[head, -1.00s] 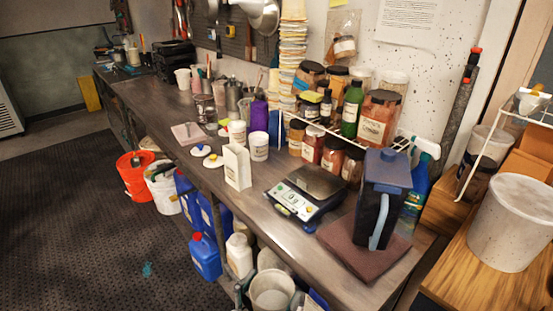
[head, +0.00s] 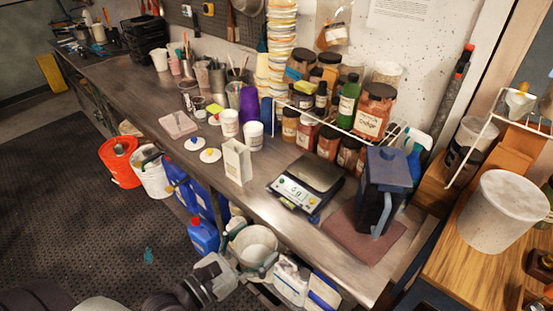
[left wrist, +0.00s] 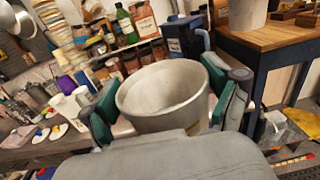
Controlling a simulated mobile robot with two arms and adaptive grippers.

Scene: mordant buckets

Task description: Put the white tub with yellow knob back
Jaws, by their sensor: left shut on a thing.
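My left gripper (head: 252,250) is shut on a plain white bucket (head: 250,240) at the bench's front edge. In the left wrist view the bucket (left wrist: 160,95) is upright, open-topped and looks empty, between green finger pads. Two white lids lie on the bench: one with a yellow knob (head: 210,155), one with a blue knob (head: 194,143). Two white tubs, a left one (head: 229,124) and a right one (head: 253,136), stand behind them. I cannot tell which tub the yellow-knobbed lid belongs to. My right gripper is not in view.
A white carton (head: 236,160), a scale (head: 306,187) and a dark blue pitcher (head: 384,190) stand on the bench. A wire rack (head: 395,135) with jars stands behind. Blue jugs (head: 203,237) and an orange bucket (head: 120,163) are below. Bench front-middle has some bare surface.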

